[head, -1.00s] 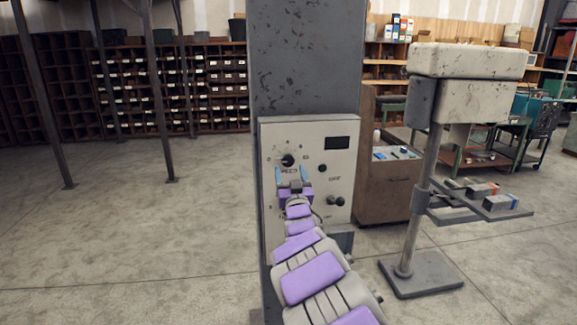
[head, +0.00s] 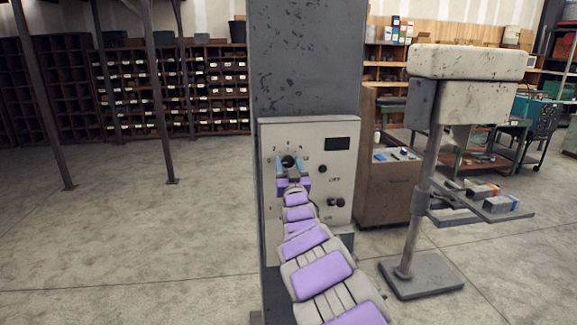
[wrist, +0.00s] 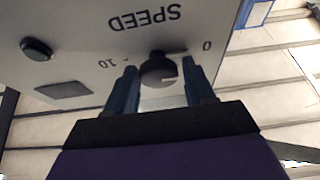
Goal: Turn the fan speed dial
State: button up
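The speed dial (head: 288,161) is a round black knob near the top left of a pale control panel (head: 340,180). The panel is fixed to a dark grey column. In the wrist view the dial (wrist: 158,70) lies between the two blue fingers of my gripper (wrist: 163,88), below the word SPEED, which appears upside down. The fingers are open, one on each side, with visible gaps beside the knob. In the head view my gripper (head: 289,166) is at the dial and partly covers its lower side and the lettering below.
The panel also has a dark display (head: 338,144), a black button (head: 323,168) and small knobs (head: 336,202) at lower right. A drill-press-like machine (head: 465,75) stands to the right. A brown cabinet (head: 390,190) is behind. The floor at left is clear.

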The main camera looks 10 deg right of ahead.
jog(key=c, duration=0.7)
jog(key=shift+m, duration=0.3)
